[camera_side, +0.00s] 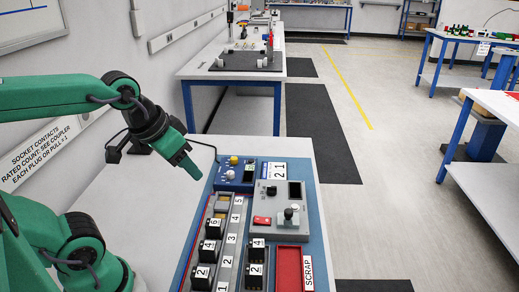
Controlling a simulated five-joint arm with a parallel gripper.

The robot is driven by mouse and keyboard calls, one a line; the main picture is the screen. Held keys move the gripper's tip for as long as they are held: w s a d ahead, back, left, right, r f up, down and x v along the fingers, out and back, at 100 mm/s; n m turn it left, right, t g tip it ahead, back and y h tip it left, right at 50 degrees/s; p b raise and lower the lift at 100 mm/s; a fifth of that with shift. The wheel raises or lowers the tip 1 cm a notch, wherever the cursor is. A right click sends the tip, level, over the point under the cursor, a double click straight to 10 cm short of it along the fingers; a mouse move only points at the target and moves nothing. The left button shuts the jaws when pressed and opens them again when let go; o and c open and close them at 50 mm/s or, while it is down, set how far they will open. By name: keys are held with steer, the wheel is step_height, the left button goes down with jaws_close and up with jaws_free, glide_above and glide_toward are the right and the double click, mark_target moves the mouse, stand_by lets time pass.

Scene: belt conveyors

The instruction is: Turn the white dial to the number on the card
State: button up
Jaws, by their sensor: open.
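The white dial (230,175) sits on the front of a small blue box (247,185) on the bench, below a yellow knob (234,160). The direction it points is too small to read.
A grey panel (262,222) with a red switch and a round knob lies right of numbered slots (231,238). Black numbered blocks (213,228) stand in the slots. A red scrap tray (289,268) is at front right.

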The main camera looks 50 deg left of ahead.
steer(key=w+a+n+g, duration=0.2)
steer(key=w+a+n, duration=0.15)
steer(key=w, duration=0.45)
steer(key=n+g, duration=0.3)
steer(key=n, duration=0.2)
glide_toward(230, 172)
steer(key=shift+d+f, duration=0.1)
steer(key=shift+f, duration=0.05)
steer(key=shift+w+a+f, duration=0.1)
steer(key=shift+a+f, duration=0.15)
steer(key=shift+f, duration=0.05)
steer(key=shift+f, duration=0.15)
steer(key=shift+w+d+f, duration=0.1)
steer(key=shift+d+f, duration=0.05)
steer(key=shift+f, duration=3.6)
steer(key=c, duration=1)
